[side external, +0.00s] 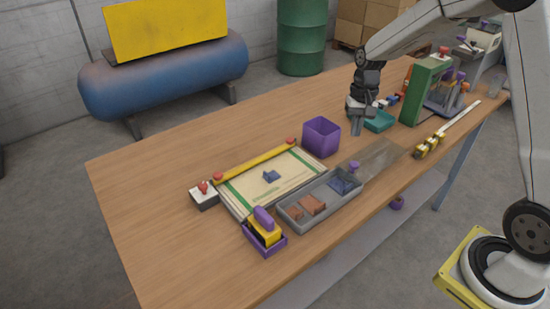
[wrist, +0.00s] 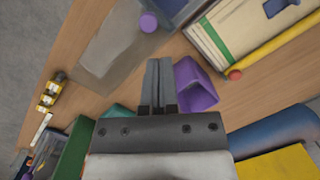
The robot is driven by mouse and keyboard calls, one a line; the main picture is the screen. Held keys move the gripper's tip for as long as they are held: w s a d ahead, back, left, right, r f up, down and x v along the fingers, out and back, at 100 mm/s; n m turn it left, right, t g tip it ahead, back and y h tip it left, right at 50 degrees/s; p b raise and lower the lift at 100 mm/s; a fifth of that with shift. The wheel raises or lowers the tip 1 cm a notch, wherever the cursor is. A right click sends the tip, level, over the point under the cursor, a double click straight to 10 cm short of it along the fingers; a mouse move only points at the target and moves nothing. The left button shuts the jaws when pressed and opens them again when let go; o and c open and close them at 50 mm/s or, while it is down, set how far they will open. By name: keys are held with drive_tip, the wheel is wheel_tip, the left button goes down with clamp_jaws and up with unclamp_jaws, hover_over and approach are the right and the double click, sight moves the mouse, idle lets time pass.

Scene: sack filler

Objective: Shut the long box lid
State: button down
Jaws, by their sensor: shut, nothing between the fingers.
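The long box (side external: 326,212) is a grey open tray with reddish-brown pieces and a dark blue piece inside. Its clear grey lid (side external: 378,158) extends out past the box's right end, leaving most of the box uncovered. A purple knob (side external: 354,166) stands on the lid near the box end. In the wrist view the lid (wrist: 112,42) and knob (wrist: 148,22) are at upper left, with a corner of the box (wrist: 182,8) at the top edge. My gripper (side external: 356,130) points down above the table, behind the lid and apart from it. Its fingers (wrist: 160,68) are together and empty.
A purple open bin (side external: 322,138) stands left of my gripper, close to the fingers in the wrist view. A teal tray (side external: 380,122) and green upright panel (side external: 420,92) are to the right. A yellow-and-black item (side external: 428,146) lies beyond the lid's right end.

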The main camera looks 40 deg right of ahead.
drive_tip(key=w+d+m+g+y, duration=0.1)
drive_tip(key=w+d+m, duration=0.3)
drive_tip(key=d, duration=0.6)
drive_tip(key=shift+f+m+y, duration=0.3)
drive_tip(key=shift+y, duration=0.4)
drive_tip(key=shift+a+f, duration=0.1)
drive_tip(key=shift+f, duration=0.05)
approach(356, 157)
drive_tip(key=x, duration=0.3)
drive_tip(key=a+x, duration=0.1)
drive_tip(key=x, duration=0.1)
drive_tip(key=shift+s, duration=0.3)
drive_tip(key=shift+s+a+f, duration=0.1)
drive_tip(key=shift+a+f, duration=0.15)
drive_tip(key=shift+s+a, duration=0.45)
drive_tip(key=shift+a, duration=0.35)
drive_tip(key=shift+s+a, duration=0.45)
drive_tip(key=shift+a, duration=0.3)
drive_tip(key=shift+a, duration=0.1)
